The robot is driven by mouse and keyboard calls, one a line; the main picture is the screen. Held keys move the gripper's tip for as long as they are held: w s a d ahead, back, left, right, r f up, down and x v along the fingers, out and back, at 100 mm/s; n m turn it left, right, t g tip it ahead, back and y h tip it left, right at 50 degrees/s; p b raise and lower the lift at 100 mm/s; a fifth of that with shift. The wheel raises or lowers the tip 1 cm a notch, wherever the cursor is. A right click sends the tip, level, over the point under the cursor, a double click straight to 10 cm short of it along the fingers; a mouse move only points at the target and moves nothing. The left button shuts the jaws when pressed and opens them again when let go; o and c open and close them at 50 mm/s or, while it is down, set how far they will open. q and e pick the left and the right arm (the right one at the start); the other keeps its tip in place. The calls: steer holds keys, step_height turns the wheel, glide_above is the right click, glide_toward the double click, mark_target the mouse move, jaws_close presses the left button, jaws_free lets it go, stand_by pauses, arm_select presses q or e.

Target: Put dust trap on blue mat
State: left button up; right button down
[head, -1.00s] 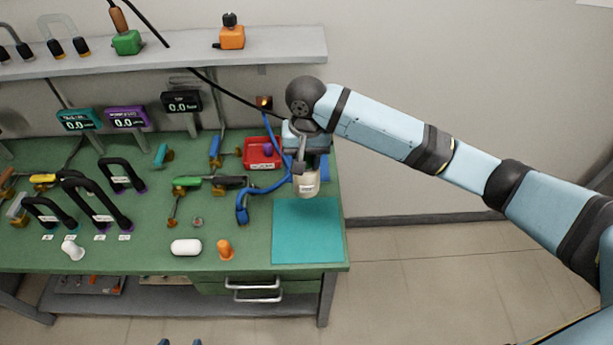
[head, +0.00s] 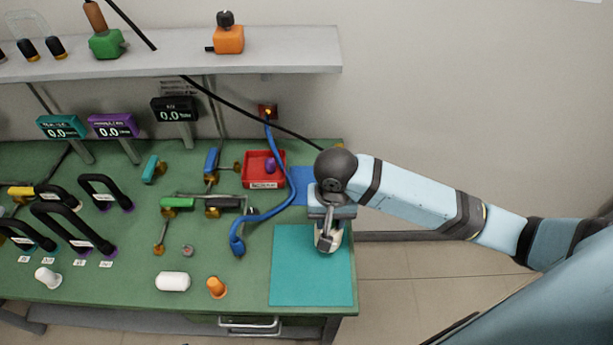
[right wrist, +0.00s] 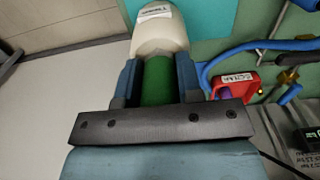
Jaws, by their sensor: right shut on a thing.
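The dust trap, a cream-white jar (head: 331,239) with a label, is in my right gripper (head: 328,222). In the right wrist view its pale rounded end (right wrist: 160,34) points away, and its green part (right wrist: 158,82) sits between the two blue fingers (right wrist: 158,85). In the head view it is over the upper right part of a teal mat (head: 310,280); whether it touches the mat is unclear. A darker blue mat (head: 302,188) lies behind, partly covered by my right arm. My left gripper is out of view.
A red bin (head: 263,182) holding a purple thing stands behind the teal mat. A blue hose (head: 265,218) curves along its left. An orange piece (head: 216,287) and a white capsule (head: 173,281) lie farther left. The mat's front and left are clear.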

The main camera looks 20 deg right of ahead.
steer(key=w+d+p, duration=0.1)
steer(key=w+d, duration=0.3)
steer(key=w, duration=0.5)
steer(key=w+d, duration=0.5)
steer(key=w, duration=0.3)
step_height(320, 180, down, 7)
steer(key=p, duration=0.1)
steer(key=shift+w+a, duration=0.15)
steer(key=shift+w, duration=0.25)
steer(key=c, duration=0.8)
jaws_free()
steer(key=shift+f, duration=0.1)
